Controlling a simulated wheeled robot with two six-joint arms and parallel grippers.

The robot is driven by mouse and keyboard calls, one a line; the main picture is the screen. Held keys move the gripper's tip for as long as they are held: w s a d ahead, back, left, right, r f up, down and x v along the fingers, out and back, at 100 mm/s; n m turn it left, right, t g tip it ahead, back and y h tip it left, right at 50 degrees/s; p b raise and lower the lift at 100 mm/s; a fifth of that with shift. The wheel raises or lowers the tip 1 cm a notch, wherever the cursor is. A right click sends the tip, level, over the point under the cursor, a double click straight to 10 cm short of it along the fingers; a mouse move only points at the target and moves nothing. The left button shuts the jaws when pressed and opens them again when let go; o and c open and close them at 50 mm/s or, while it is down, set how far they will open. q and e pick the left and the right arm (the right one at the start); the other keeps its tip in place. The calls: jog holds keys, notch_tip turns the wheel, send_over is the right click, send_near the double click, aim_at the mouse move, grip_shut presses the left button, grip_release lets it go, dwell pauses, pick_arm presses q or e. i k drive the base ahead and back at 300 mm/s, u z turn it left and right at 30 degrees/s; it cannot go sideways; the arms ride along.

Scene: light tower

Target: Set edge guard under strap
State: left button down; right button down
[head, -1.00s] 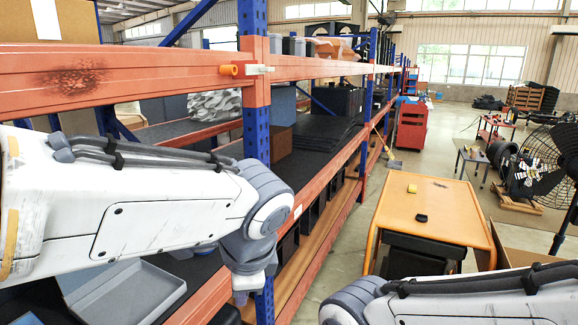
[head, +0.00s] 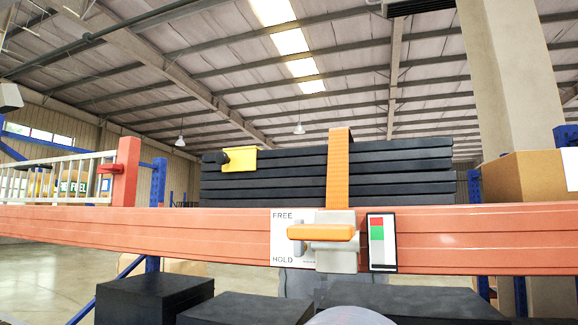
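An orange strap (head: 338,178) runs vertically down the front of a stack of black slabs (head: 400,170) on the shelf. A yellow piece with a black knob (head: 238,160), which looks like the edge guard, sits at the stack's upper left front edge. It is apart from the strap and to its left. The strap meets a grey buckle (head: 336,258) with an orange lever (head: 322,233) on the shelf beam. The lever lies horizontal, between the words FREE and HOLD. Neither of my grippers shows.
The orange shelf beam (head: 150,232) crosses the whole view. A red, green and white gauge (head: 381,242) is right of the buckle. A cardboard box (head: 525,180) stands at the right. Black boxes (head: 155,300) are below the beam. An orange post (head: 126,172) rises at the left.

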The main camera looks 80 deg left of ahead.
aim_at(238, 159)
jog(key=u, duration=3.15)
jog(key=k, duration=0.6)
jog(key=u, duration=0.05)
jog(key=i, duration=0.4)
jog(key=z, duration=0.05)
